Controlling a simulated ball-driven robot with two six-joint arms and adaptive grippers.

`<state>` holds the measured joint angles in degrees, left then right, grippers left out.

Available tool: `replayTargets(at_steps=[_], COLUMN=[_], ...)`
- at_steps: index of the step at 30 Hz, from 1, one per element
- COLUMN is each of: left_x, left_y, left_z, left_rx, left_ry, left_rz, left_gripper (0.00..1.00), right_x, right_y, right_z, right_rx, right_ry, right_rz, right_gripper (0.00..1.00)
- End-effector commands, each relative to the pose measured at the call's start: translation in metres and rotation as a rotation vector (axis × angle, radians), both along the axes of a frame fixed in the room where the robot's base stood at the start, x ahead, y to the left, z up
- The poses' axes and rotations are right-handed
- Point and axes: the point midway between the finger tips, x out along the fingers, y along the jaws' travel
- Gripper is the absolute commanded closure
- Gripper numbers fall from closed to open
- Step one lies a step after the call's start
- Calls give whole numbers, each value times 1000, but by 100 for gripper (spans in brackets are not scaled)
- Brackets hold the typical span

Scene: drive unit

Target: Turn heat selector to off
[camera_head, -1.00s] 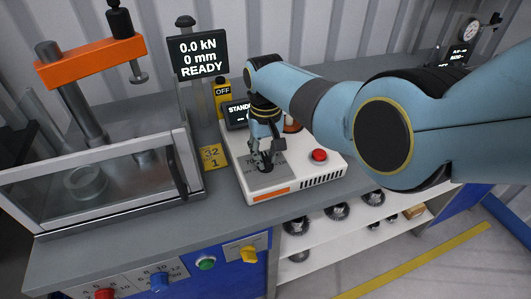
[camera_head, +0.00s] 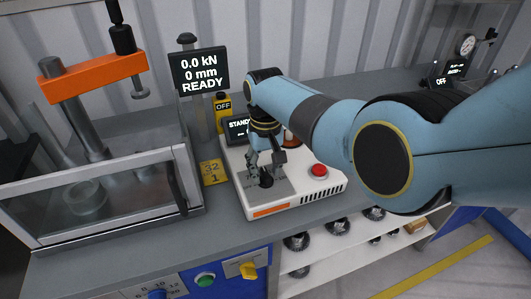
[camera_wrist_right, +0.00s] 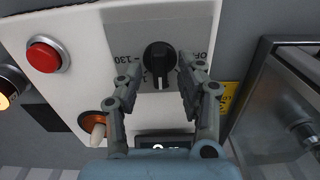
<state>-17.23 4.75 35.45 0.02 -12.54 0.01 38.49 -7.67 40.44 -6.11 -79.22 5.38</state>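The heat selector is a round black knob (camera_head: 267,181) on a grey plate at the front left of the white unit (camera_head: 325,185). In the right wrist view the knob (camera_wrist_right: 159,57) is fully visible. "OFF" is printed to its upper right and "130" to its left; a pale mark shows at its lower edge. My right gripper (camera_head: 267,166) is just above the knob. In the wrist view its fingers (camera_wrist_right: 160,68) are spread on either side of the knob with gaps, holding nothing. My left gripper is not in view.
A red button (camera_head: 319,170) is right of the knob. A small display (camera_head: 237,129) and an orange-ringed toggle (camera_wrist_right: 96,124) are behind it. The press with its clear guard (camera_head: 95,195) stands close on the left. A yellow tag (camera_head: 213,172) lies between.

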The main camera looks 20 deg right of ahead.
Motion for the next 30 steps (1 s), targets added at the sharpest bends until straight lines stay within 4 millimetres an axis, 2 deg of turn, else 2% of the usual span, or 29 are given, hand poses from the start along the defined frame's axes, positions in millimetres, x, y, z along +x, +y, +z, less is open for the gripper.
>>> replayTargets(at_steps=[5, 9, 15, 21, 30], left_x=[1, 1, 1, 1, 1], left_y=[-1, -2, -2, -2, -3], left_z=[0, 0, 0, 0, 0], left_rx=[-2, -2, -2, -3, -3], left_ry=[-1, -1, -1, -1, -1], left_rz=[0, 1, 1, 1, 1], left_gripper=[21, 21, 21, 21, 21], right_x=[0, 1, 0, -1, 0], right_y=[1, 0, 0, 0, 0], right_z=[27, 62, 98, 112, 113], right_rx=[1, 1, 0, 0, 0], right_ry=[-4, -5, -2, 1, 1], right_rz=[0, -1, 0, 0, 0], right_gripper=[62, 62, 62, 62, 62])
